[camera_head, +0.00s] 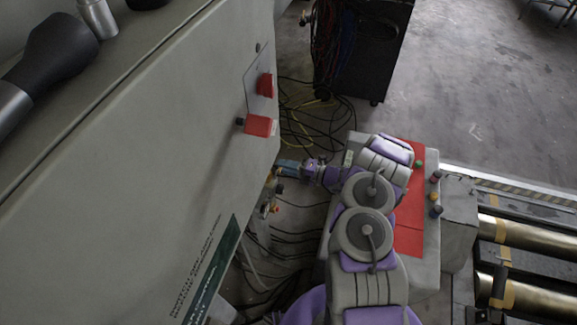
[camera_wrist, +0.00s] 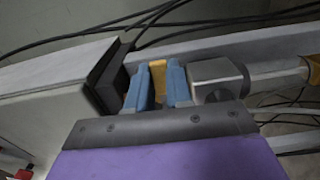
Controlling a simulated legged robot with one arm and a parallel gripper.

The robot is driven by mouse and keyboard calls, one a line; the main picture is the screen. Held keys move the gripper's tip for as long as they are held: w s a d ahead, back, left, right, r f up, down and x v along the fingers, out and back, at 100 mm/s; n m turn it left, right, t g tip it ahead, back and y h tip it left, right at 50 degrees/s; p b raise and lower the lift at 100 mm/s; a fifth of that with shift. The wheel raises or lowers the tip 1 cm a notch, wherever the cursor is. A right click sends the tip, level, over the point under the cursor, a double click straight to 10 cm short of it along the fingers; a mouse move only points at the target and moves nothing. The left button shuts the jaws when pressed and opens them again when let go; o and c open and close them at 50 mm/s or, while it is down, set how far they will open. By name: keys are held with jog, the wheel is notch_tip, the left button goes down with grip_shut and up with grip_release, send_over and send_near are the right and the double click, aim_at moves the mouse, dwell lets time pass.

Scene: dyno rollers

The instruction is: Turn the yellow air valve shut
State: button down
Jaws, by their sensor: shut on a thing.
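The yellow valve (camera_wrist: 158,70) shows in the wrist view as a small yellow piece between the two blue fingers of my gripper (camera_wrist: 157,84). The fingers are shut on it, one on each side. A grey metal fitting (camera_wrist: 218,80) sits just right of the fingers, and a black block (camera_wrist: 107,79) sits just left of them. In the head view my gripper (camera_head: 287,167) is at the right edge of the large grey cabinet, low down. The valve itself cannot be made out there.
The grey cabinet (camera_head: 140,170) fills the left, with red switches (camera_head: 260,126) near its edge. Black cables (camera_head: 280,245) lie on the floor below my arm. A grey console with a red panel (camera_head: 410,225) and metal rollers (camera_head: 530,235) stand right. Open floor (camera_head: 470,80) lies beyond.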

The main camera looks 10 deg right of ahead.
jog(key=shift+s, duration=0.2)
jog(key=c, duration=1.4)
grip_release()
jog(key=shift+o, duration=0.7)
jog(key=shift+s+r, duration=0.1)
jog(key=shift+s, duration=0.05)
jog(key=shift+o, duration=1.2)
jog(key=p+v, duration=0.3)
jog(key=v, duration=1.4)
jog(key=shift+d, duration=0.25)
